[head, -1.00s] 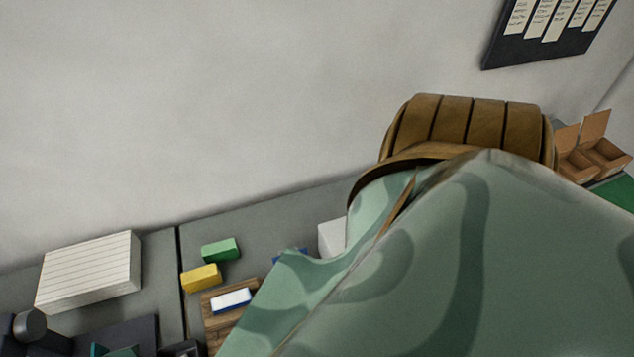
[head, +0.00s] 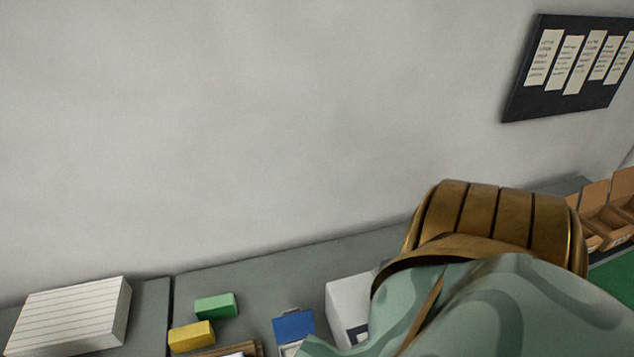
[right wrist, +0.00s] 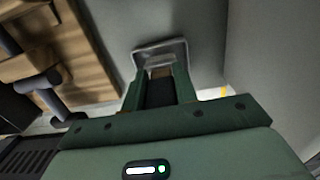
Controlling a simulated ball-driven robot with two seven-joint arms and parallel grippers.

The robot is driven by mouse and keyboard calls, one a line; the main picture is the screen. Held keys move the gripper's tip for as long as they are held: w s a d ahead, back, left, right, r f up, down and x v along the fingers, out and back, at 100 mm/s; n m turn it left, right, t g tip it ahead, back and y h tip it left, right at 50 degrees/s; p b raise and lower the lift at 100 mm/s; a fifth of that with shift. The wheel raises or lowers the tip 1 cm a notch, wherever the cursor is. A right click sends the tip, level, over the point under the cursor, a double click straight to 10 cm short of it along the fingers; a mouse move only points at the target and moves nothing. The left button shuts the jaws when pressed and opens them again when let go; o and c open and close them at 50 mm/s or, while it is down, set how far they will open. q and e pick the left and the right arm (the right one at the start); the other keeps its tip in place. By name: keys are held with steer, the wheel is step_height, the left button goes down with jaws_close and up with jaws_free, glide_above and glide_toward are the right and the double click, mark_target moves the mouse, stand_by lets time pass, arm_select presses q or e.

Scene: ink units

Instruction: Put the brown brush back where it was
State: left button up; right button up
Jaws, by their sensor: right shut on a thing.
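In the right wrist view my right gripper (right wrist: 160,84) points away from the camera, its two green fingers close together. My left gripper is in neither view.
In the wrist view, a wooden thing (right wrist: 70,50) and a dark handled object (right wrist: 42,84) are at the left. On the grey table stand a white slatted block (head: 70,318), green (head: 215,306) and yellow (head: 190,336) blocks, a blue-lidded box (head: 293,326), a white box (head: 347,300) and cardboard boxes (head: 605,215).

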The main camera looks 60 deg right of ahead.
steer(key=shift+f, duration=0.15)
steer(key=o, duration=1)
steer(key=shift+d, duration=0.1)
step_height(320, 180, up, 12)
steer(key=p, duration=0.3)
steer(key=shift+s, duration=0.1)
